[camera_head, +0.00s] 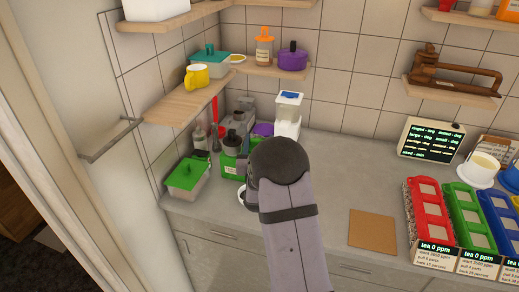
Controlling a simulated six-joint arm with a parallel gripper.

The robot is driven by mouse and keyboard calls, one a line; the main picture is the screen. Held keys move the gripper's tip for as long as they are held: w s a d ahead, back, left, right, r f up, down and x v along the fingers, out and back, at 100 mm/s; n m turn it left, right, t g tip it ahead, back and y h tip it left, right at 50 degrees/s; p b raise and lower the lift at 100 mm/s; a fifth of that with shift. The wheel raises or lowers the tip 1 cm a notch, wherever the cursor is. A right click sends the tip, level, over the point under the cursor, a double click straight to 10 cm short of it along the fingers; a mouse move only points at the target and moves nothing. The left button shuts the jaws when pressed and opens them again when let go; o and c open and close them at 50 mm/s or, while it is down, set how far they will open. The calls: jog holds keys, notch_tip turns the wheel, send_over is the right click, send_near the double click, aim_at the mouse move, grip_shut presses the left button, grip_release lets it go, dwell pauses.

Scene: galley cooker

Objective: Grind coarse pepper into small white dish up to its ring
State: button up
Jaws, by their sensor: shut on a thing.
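The small white dish (241,194) stands near the front of the counter, with only its left part showing beside my arm. Its fill and its ring cannot be made out. My gripper (243,166) shows only as a small grey part left of my dark wrist joint, above and behind the dish. It is shut on a dark-topped thing that looks like the pepper grinder (233,139). My arm hides part of this area, and the grinder's lower end is not clear against the green thing (229,166) there.
A green-lidded tub (186,175) stands to the left. A white device with a blue-marked top (288,110) is behind my wrist. A brown board (372,229), red tray (427,212), green tray (466,215) and lit display (431,139) are to the right. Shelves hang above. The mid-counter is clear.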

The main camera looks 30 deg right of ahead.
jog(key=m+g+h, duration=0.2)
jog(key=m+g+h+b, duration=0.1)
jog(key=m+g+h, duration=0.1)
jog(key=h, duration=0.1)
jog(key=shift+w+a, duration=0.15)
jog(key=shift+m+g+h, duration=1.4)
jog(key=shift+m+g, duration=0.4)
jog(key=shift+g, duration=0.6)
jog(key=shift+r+g, duration=0.15)
jog(key=shift+g, duration=0.15)
jog(key=o, duration=1.1)
jog(key=shift+c, duration=0.2)
jog(key=shift+s+a+f+b, duration=0.2)
jog(key=shift+s+a+b, duration=0.15)
jog(key=shift+b, duration=0.2)
jog(key=b+v, duration=0.2)
jog(key=v, duration=0.4)
jog(key=shift+a, duration=0.1)
